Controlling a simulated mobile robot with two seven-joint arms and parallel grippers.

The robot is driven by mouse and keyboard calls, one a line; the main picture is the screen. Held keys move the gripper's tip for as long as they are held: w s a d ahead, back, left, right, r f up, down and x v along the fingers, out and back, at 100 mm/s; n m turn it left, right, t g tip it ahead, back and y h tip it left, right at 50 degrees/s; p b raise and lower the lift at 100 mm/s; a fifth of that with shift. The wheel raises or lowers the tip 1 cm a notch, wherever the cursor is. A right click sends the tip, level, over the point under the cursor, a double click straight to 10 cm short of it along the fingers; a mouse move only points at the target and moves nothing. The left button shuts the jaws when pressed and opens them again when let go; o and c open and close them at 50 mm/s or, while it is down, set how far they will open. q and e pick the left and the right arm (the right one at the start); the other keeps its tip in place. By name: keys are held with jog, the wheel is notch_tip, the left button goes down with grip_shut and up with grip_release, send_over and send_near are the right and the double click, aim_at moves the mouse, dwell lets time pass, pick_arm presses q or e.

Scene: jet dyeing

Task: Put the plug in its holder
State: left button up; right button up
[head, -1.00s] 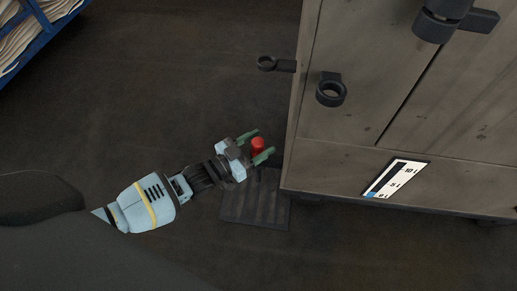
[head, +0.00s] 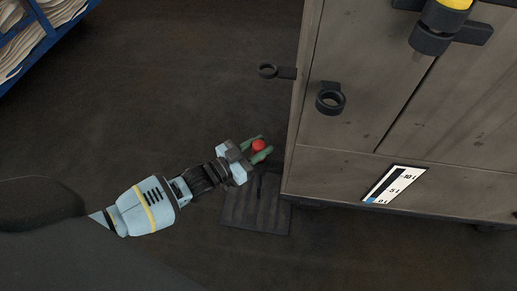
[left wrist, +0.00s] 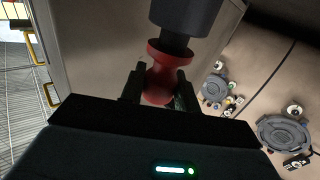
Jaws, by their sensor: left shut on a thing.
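The plug shows as a red knob (head: 258,146) between the fingers of my left gripper (head: 257,149), low in front of the cabinet's left edge. In the left wrist view the plug is a red, waisted piece (left wrist: 161,72) with a dark cylinder (left wrist: 181,20) joined at its upper end. The left fingers (left wrist: 160,88) are shut on its red part. Two dark ring brackets could be the holder: one (head: 331,98) on the cabinet front, one (head: 268,71) sticking out left. Both look empty; I cannot tell which is the plug's. My right gripper is out of view.
The grey cabinet (head: 400,120) fills the right side and carries a white scale label (head: 395,185). A dark bracket (head: 432,40) with a yellow-topped thing (head: 456,3) is at top right. A dark ribbed mat (head: 250,205) lies below the gripper. A blue rack (head: 45,35) stands far left.

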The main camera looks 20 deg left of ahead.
pick_arm(q)
notch_tip(320, 180, up, 8)
jog(key=p, duration=0.3)
jog(key=shift+r+p, duration=0.25)
jog(key=shift+p, duration=0.15)
dwell(0.8)
dwell(0.4)
